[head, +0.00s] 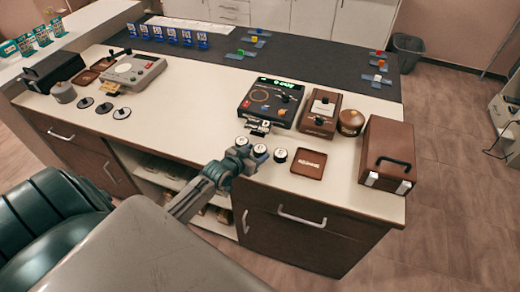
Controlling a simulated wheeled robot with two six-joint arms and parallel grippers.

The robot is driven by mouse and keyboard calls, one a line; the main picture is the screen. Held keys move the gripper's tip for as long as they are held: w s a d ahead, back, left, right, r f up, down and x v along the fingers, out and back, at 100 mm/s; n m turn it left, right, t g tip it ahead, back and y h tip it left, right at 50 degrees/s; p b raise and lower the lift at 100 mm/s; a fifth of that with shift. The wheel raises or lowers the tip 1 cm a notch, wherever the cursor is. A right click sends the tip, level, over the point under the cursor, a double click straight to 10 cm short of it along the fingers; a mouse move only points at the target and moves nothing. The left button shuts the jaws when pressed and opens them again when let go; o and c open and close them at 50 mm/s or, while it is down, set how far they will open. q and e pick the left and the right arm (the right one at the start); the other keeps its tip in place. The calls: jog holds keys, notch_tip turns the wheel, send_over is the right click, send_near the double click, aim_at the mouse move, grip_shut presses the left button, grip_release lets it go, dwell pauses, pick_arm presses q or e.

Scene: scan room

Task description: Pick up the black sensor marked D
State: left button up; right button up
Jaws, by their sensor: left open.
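Three small black round sensors with white tops stand in a row near the counter's front edge: a left one (241,141), a middle one (260,150) and a right one (280,155). Their marks are too small to read, so I cannot tell which is D. My left gripper (248,151) is open, right by the left and middle sensors. It overlaps them in the picture, and I cannot tell whether it touches either. The right sensor stands clear of it. My right gripper is out of view.
A black device with a lit display (271,103) stands behind the sensors. A brown tray (308,163) lies to their right, then a brown case (386,155). Bare counter lies between.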

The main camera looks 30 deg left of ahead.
pick_arm(q)
jog(key=shift+w+f, duration=0.3)
jog(key=shift+w, duration=0.25)
jog(key=shift+s, duration=0.1)
jog(key=c, duration=0.8)
jog(key=shift+r, duration=0.1)
